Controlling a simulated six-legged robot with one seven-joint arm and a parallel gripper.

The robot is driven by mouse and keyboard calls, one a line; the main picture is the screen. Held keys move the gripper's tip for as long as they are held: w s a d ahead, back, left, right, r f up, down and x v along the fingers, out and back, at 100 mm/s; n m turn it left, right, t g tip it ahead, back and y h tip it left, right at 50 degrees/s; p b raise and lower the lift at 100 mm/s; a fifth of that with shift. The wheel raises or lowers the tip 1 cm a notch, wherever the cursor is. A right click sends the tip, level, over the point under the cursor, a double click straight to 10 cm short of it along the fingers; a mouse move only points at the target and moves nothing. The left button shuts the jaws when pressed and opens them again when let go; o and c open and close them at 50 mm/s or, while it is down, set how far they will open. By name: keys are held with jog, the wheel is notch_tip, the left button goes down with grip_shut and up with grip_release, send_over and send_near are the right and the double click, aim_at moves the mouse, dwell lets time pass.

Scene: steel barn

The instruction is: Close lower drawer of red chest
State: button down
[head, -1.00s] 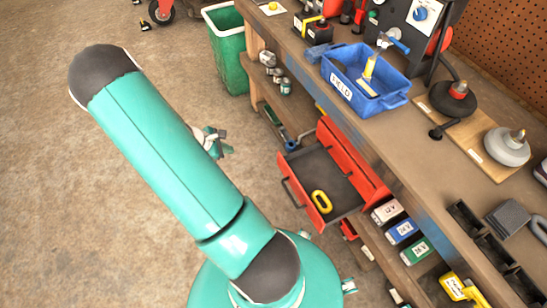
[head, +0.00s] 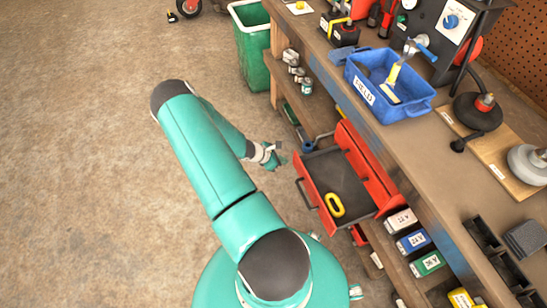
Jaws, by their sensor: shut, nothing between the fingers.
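The red chest (head: 366,172) stands on the shelf under the workbench top. Its lower drawer (head: 327,208) is pulled out toward the open floor, with a red front, a dark handle and a dark bottom. A yellow ring-shaped thing (head: 335,204) lies in the drawer near its front. My gripper (head: 279,156) is shut and empty, to the left of the drawer's far front corner and apart from it in the picture. Its fingertips are small and partly hard to make out. My teal arm covers part of the floor.
Small labelled boxes (head: 411,241) sit beside the chest. Cans (head: 297,76) stand on the shelf beyond it. A green waste bin (head: 252,50) stands at the bench's far end. The floor at left is clear.

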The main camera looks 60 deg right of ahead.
aim_at(297, 159)
jog(key=shift+s+d+r, duration=0.1)
jog(key=shift+s+d, duration=1.15)
jog(key=shift+d, duration=0.2)
jog(key=s+d, duration=0.9)
jog(key=d, duration=0.2)
jog(key=shift+s, duration=0.4)
